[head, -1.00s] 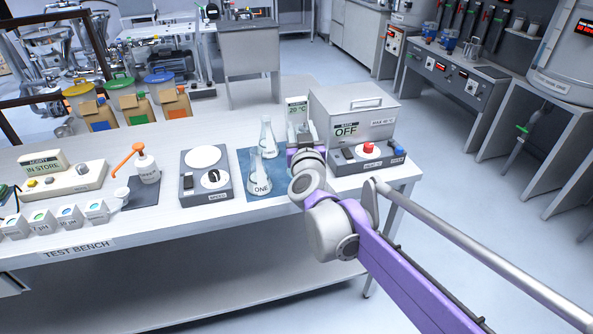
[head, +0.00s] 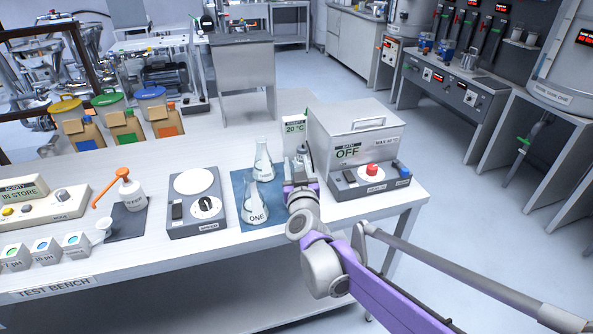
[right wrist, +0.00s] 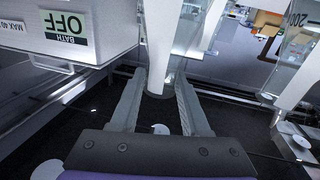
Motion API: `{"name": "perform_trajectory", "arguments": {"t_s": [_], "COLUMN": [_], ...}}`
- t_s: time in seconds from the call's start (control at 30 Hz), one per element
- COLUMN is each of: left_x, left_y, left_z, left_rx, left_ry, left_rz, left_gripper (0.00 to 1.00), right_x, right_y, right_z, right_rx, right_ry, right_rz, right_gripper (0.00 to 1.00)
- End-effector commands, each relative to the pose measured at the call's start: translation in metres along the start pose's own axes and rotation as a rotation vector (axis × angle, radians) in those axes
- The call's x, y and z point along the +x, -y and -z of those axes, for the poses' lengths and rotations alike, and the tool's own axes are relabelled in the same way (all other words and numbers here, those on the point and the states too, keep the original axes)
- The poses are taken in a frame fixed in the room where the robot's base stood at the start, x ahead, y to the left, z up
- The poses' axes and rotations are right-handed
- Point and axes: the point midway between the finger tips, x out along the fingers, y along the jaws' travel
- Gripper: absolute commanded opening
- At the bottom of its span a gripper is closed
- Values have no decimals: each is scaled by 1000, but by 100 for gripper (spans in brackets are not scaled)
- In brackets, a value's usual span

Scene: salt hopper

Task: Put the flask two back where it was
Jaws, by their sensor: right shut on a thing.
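My right gripper (head: 301,167) is between the blue mat and the water bath. In the right wrist view its fingers (right wrist: 160,95) are closed on the narrow end of a pale tapering thing (right wrist: 166,50), which looks like flask two held by its neck; no label shows on it. In the head view the arm mostly hides it. Flask ONE (head: 256,206) stands on the front of the blue mat (head: 240,184), left of the gripper. Another clear flask (head: 263,162) stands behind it, its label unreadable. My left gripper is not in view.
The grey bath (head: 345,130) reading OFF stands close right of the gripper, with a button box (head: 368,178) in front. A 20 °C display (head: 294,128) stands behind. A dial unit (head: 197,203) is left of the mat. The bench's front right is bare.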

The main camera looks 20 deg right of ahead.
Motion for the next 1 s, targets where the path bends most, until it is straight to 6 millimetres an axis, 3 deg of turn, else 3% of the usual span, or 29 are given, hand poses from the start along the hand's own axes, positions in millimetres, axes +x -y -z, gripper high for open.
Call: {"name": "perform_trajectory", "arguments": {"t_s": [0.1,0.47,0.5,0.67,1.0], "left_x": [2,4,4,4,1], "left_y": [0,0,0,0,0], "left_z": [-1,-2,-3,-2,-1], "left_rx": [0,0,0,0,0], "left_ry": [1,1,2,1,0], "left_rz": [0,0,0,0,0], "left_gripper": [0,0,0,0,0], "right_x": [0,0,0,0,0], "right_y": [0,1,1,1,1], "right_z": [-13,-16,-18,-16,-13], "right_rx": [0,0,1,0,0], "right_ry": [0,0,0,0,0], "right_rz": [-1,-1,0,0,0], "right_gripper": [0,0,48,76,76]}}
